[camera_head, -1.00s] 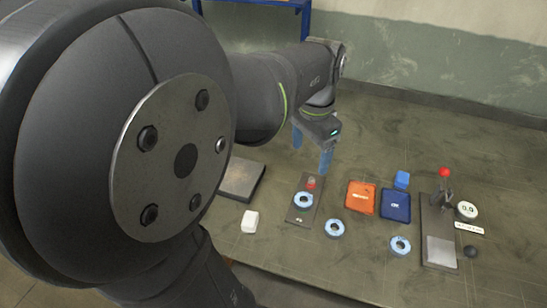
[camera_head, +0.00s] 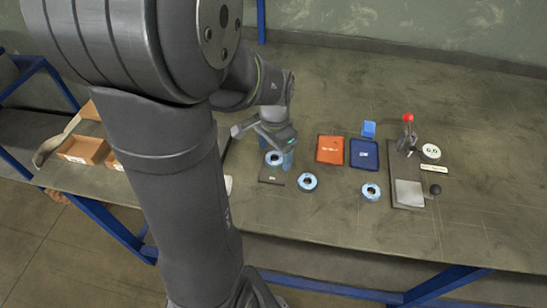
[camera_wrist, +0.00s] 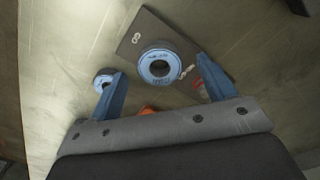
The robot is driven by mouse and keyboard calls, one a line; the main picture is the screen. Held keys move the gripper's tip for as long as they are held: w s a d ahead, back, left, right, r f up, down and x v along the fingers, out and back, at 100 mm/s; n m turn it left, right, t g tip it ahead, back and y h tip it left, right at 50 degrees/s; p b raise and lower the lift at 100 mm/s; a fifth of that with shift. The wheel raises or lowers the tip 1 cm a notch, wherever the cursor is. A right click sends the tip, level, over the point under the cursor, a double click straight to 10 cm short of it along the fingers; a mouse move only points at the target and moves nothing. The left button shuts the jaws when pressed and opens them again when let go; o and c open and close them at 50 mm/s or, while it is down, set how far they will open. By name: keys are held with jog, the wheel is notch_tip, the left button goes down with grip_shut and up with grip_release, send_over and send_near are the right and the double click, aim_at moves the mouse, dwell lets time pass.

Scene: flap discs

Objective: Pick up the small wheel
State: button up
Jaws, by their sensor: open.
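Three blue-rimmed flap discs with dark centres show in the head view. One disc (camera_head: 274,158) lies on a small dark plate (camera_head: 271,179), another disc (camera_head: 307,182) lies on the table just right of it, and a third disc (camera_head: 371,192) lies farther right. I cannot tell surely which is the small wheel. My gripper (camera_head: 277,150) is open and empty over the plate. In the wrist view the plate's disc (camera_wrist: 159,67) shows between my blue fingers, apart from both. Another disc (camera_wrist: 104,78) is partly hidden by the left finger.
A red-knobbed fixture (camera_head: 408,119) stands farther right, beside a round white gauge (camera_head: 431,151). Brown trays (camera_head: 83,150) lie at left. The far right table is clear.

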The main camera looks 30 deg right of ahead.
jog(key=shift+f, duration=0.75)
jog(key=c, duration=1.2)
